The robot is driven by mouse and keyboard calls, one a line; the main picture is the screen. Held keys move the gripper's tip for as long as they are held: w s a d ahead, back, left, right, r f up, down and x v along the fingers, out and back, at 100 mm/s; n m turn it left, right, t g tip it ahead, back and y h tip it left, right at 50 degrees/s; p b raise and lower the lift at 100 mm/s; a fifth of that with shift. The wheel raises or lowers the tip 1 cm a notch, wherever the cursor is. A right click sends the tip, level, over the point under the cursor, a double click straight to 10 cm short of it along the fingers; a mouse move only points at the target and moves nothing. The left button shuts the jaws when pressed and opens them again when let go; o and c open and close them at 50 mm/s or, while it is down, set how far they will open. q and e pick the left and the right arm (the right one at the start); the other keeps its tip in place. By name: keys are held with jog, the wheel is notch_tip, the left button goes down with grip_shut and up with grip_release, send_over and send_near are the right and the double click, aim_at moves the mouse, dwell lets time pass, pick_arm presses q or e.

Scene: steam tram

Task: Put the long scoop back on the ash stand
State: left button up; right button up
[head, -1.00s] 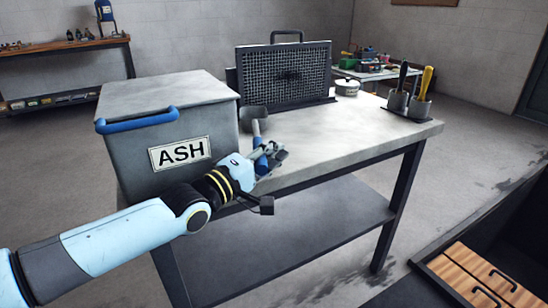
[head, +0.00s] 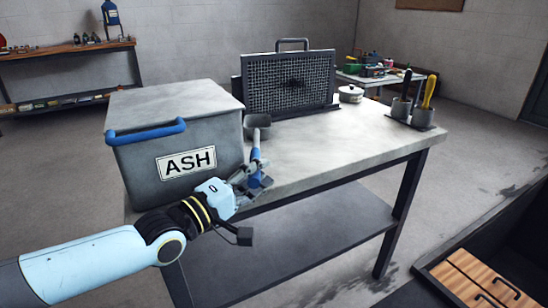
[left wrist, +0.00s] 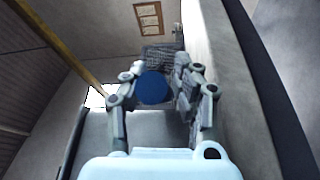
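The long scoop (head: 257,133) has a grey metal head and a blue handle. In the head view its head lies on the top of the ash stand (head: 318,146), close beside the right side of the ash bin, and its handle points towards the front edge. My left gripper (head: 253,182) is at the handle's near end, by that edge. In the left wrist view the round blue handle end (left wrist: 153,87) shows between the spread fingers, with narrow gaps beside it. The gripper looks open around it. My right gripper is out of view.
The grey ash bin (head: 187,132) with a blue handle stands at the left. A mesh screen (head: 290,83), a white pot (head: 350,94) and tool cups (head: 411,112) line the back and right. The front right of the top is clear. A lower shelf (head: 290,235) sits underneath.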

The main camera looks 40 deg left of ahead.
pick_arm(q)
jog(key=s, duration=0.6)
jog(key=shift+a+f, duration=0.2)
jog(key=shift+f, duration=0.05)
jog(key=shift+r+p, duration=0.1)
jog(key=shift+p, duration=0.25)
